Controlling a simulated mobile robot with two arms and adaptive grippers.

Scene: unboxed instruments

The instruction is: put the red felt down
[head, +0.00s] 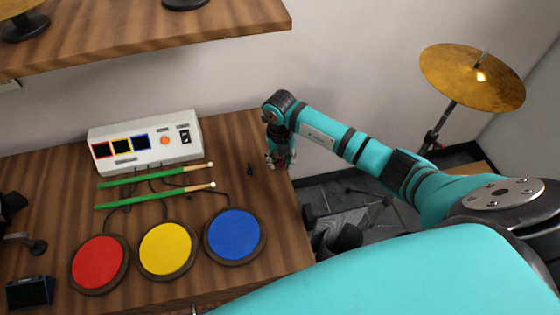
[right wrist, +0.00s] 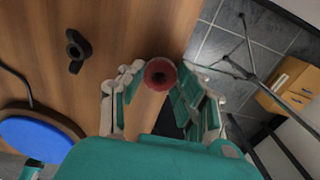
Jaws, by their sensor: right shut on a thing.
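The red felt (right wrist: 151,70) is a small round red ring with a dark hole. It sits between the fingertips of my right gripper (right wrist: 162,82) in the right wrist view. In the head view my right gripper (head: 279,161) points down at the right edge of the wooden table (head: 225,180). It is shut on the felt, which is mostly hidden there. I cannot tell whether the felt touches the table top. My left gripper is not in view.
A black wing nut (head: 250,169) lies on the table left of my right gripper. Red, yellow and blue (head: 235,234) pads, green drumsticks (head: 155,174) and a white control box (head: 145,143) stand further left. A cymbal (head: 472,78) on a stand is at the right.

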